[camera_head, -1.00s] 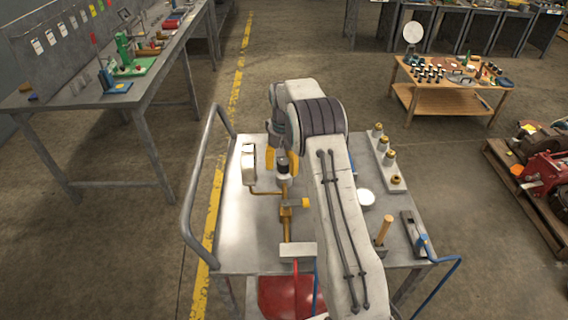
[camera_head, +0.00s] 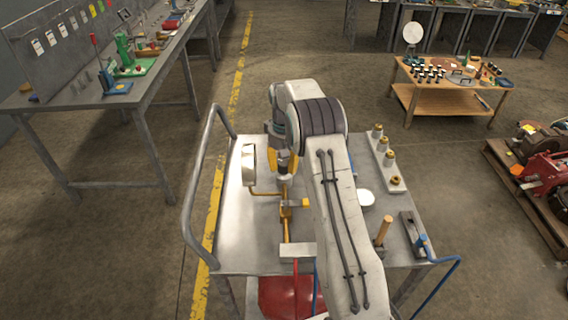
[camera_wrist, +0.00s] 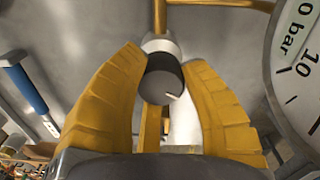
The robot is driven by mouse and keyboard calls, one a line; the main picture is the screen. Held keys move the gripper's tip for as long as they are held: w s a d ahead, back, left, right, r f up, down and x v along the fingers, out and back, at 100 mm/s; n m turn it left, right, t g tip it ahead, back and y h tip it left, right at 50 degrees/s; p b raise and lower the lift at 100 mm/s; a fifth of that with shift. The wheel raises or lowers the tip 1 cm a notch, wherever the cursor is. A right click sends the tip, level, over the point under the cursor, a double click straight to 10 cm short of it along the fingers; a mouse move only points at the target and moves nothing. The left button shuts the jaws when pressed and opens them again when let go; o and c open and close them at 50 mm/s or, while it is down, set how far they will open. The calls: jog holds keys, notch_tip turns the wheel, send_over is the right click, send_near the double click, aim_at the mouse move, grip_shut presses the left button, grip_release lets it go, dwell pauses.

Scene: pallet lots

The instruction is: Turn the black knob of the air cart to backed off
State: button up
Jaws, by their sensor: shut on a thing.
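The black knob (camera_wrist: 163,80) sits between the two yellow fingers of my gripper (camera_wrist: 164,66) in the wrist view. The fingers are shut on it, one on each side. A small white mark shows on the knob's face, toward the lower right. The knob sits on a pale collar over the brass pipework. In the head view my gripper (camera_head: 281,160) points down over the air cart (camera_head: 236,235), and my arm hides part of the knob. The white-faced gauge (camera_wrist: 302,70) is at the right of the wrist view; its face reads "0 bar" and "10".
A brass pipe with a yellow handle (camera_head: 294,202) runs toward the cart's front. A wooden-handled tool (camera_head: 383,232), a blue hose (camera_head: 446,280) and a row of brass fittings (camera_head: 388,160) are on the right. A grey handrail (camera_head: 193,200) edges the left.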

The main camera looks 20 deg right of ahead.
jog(key=n, duration=0.4)
jog(key=shift+n+p, duration=0.3)
jog(key=n, duration=0.3)
jog(key=shift+f+n, duration=0.1)
jog(key=shift+n, duration=0.2)
jog(key=n, duration=0.8)
jog(key=shift+p, duration=0.3)
jog(key=n, duration=0.4)
jog(key=shift+s+n, duration=0.1)
jog(key=shift+n, duration=0.2)
jog(key=n, duration=0.3)
jog(key=shift+n, duration=0.4)
jog(key=n, duration=0.4)
jog(key=shift+f, duration=0.1)
jog(key=shift+n, duration=2)
